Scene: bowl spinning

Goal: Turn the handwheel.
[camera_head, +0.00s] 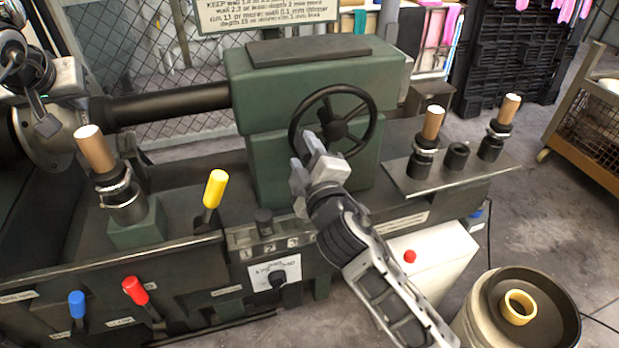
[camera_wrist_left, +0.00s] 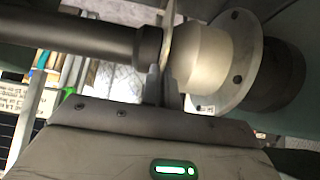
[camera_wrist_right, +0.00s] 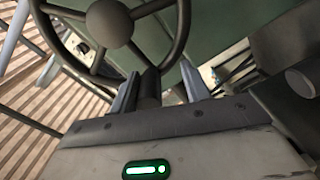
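The dark handwheel (camera_head: 361,133) has spokes and a round hub and sits on the green headstock's face. It fills the upper left of the right wrist view (camera_wrist_right: 110,22). My right gripper (camera_head: 306,146) is at its lower left rim. My left gripper (camera_head: 42,108) is at the far left by the spindle. In the left wrist view its fingers (camera_wrist_left: 163,87) are close together on a thin pale plate (camera_wrist_left: 168,35) between a dark bar and a pale block.
The green headstock (camera_head: 260,100) carries a long dark bar (camera_head: 170,103). A yellow lever (camera_head: 214,190), blue lever (camera_head: 77,304) and red lever (camera_head: 136,291) stand along the front. Wooden-topped tools (camera_head: 431,125) stand on the right shelf. A barrel (camera_head: 480,320) is at lower right.

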